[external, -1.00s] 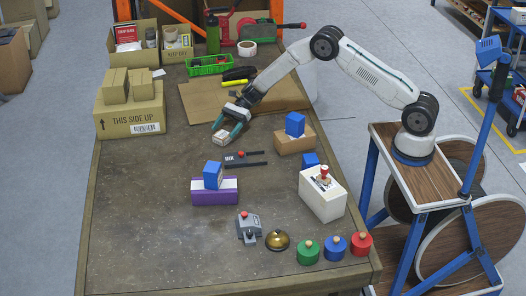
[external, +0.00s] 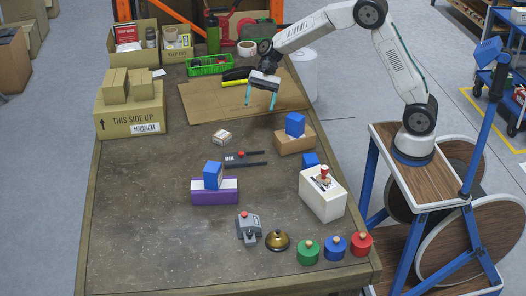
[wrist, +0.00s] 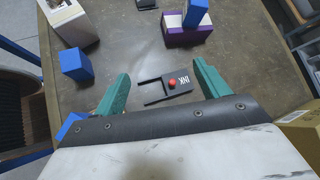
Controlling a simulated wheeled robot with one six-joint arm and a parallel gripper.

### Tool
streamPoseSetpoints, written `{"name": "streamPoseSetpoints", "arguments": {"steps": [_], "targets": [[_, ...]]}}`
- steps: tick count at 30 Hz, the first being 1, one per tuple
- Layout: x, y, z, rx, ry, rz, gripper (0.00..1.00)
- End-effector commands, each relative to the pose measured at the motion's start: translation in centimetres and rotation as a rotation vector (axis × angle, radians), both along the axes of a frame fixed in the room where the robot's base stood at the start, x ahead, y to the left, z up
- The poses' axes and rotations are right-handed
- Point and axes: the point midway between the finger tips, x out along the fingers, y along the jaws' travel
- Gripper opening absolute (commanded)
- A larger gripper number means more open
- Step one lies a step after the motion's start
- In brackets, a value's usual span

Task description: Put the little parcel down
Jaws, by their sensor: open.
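The little parcel (external: 221,138) is a small pale box with dark markings. It lies on the table, left of the brown box with a blue block on it and just beyond the black INK fork piece (external: 243,158). My gripper (external: 260,102) is raised over the cardboard sheet, apart from the parcel and up and right of it in the external view. Its teal fingers are spread, with nothing between them. In the wrist view my gripper (wrist: 161,75) is also open and empty. The parcel does not show in the wrist view.
A purple and white box (external: 214,197) and a brown box (external: 294,144) carry blue blocks. A white box (external: 322,203) stands at right. A bell (external: 277,240) and coloured knobs line the front right. Cartons fill the back left. The front left table is clear.

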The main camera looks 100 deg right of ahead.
Motion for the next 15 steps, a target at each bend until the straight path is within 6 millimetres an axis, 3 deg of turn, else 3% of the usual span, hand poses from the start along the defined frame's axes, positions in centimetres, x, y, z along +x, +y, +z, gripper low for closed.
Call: {"name": "streamPoseSetpoints", "arguments": {"steps": [1, 6, 9, 15], "targets": [[-1.7, 2.6, 2.1, -0.057, -0.026, 0.08, 0.74], [-8.5, 9.2, 6.6, -0.251, -0.104, 0.354, 0.74], [-13.1, 12.2, 8.4, -0.362, -0.155, 0.513, 0.74], [-22.7, 16.2, 10.2, -0.579, -0.255, 0.829, 0.74]]}}
